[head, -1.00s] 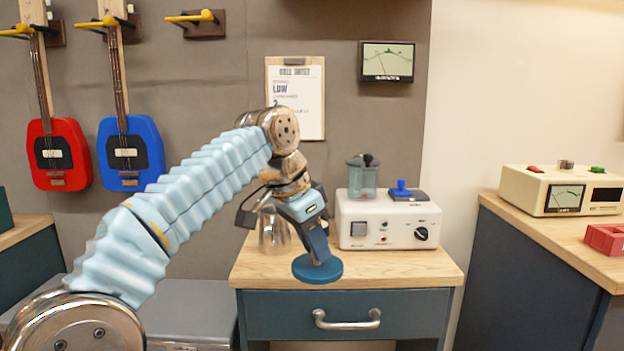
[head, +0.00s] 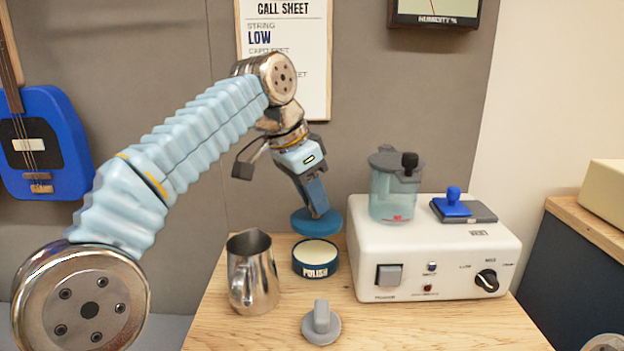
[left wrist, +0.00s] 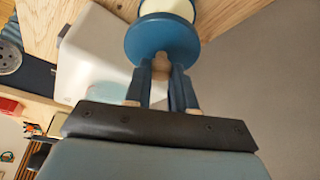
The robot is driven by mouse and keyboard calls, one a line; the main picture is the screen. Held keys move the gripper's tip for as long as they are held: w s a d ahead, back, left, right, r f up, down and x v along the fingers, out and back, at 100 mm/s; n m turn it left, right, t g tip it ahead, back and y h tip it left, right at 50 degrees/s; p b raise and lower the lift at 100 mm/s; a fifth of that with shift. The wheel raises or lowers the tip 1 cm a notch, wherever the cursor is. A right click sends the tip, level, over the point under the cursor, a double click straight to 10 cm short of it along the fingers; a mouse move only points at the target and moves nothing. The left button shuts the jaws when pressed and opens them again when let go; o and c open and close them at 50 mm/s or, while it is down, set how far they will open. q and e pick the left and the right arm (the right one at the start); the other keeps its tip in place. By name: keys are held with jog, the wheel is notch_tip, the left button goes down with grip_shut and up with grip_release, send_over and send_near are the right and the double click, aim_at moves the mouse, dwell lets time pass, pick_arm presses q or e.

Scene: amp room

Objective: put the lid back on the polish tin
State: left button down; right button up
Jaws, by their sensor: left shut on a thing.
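The polish tin (head: 315,260) is a short dark blue round tin, open at the top with a pale cream filling, standing on the wooden tabletop. My left gripper (head: 316,203) is shut on the blue lid (head: 317,222), a round disc. The lid hangs above and slightly behind the tin in the head view, apart from it. In the left wrist view the lid (left wrist: 158,42) sits at the fingertips of the gripper (left wrist: 162,70), partly covering the tin (left wrist: 176,8) and its cream top. My right gripper is not in view.
A steel jug (head: 252,275) stands left of the tin. A grey knob-shaped piece (head: 321,325) lies in front of it. A white appliance (head: 430,262) with a clear container (head: 393,190) and a blue stamp-like piece (head: 453,203) stands to the right.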

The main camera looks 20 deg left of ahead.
aim_at(308, 219)
pick_arm(q)
jog(key=shift+w+a+f, duration=0.1)
jog(key=shift+w, duration=0.1)
jog(key=shift+s+f, duration=0.1)
jog(key=shift+f, duration=0.45)
jog(key=shift+f+b, duration=1.65)
jog(key=shift+f, duration=0.85)
jog(key=shift+r+p, duration=0.1)
jog(key=shift+p, duration=0.25)
jog(key=shift+f+p, duration=0.2)
jog(key=shift+p, duration=0.1)
jog(key=shift+c, duration=1.9)
grip_release()
